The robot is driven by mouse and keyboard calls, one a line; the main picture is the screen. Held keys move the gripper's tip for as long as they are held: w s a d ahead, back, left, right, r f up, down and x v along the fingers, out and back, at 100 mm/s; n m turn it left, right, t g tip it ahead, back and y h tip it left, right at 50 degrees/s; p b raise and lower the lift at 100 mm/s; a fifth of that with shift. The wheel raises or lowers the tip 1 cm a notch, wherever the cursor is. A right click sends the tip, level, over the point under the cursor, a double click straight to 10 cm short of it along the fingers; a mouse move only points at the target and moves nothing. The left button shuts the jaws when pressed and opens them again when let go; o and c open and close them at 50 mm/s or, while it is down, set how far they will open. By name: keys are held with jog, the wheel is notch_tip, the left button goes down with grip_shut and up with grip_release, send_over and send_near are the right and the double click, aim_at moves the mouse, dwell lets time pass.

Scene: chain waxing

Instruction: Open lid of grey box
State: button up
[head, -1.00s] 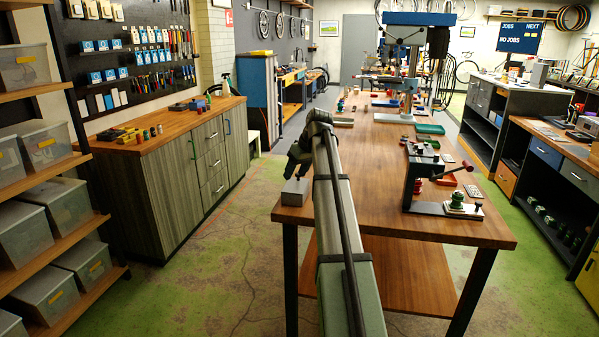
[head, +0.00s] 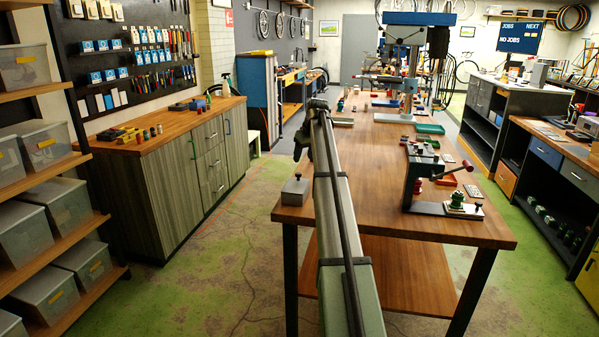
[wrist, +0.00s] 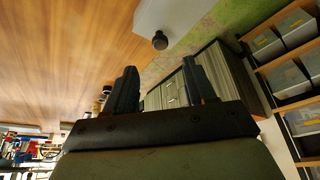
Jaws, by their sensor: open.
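The small grey box (head: 295,191) sits at the left edge of the long wooden table, with a dark knob (head: 297,177) on top. Its lid looks closed. In the wrist view the grey box (wrist: 180,16) shows at the top, its round dark knob (wrist: 160,40) towards my fingers. My gripper (wrist: 162,85) is open, with nothing between its two fingers, and is apart from the knob. In the head view my gripper (head: 303,145) is above and beyond the box, partly hidden by my arm.
A black clamp stand with a red lever (head: 421,180) stands on the right of the wooden table (head: 390,225). A drill press (head: 410,70) and trays are farther back. A cabinet (head: 180,165) stands left across an aisle.

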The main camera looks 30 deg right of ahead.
aim_at(299, 174)
jog(key=x, duration=0.8)
jog(key=shift+w+f, duration=0.2)
jog(key=shift+f, duration=0.15)
grip_shut()
dwell(0.4)
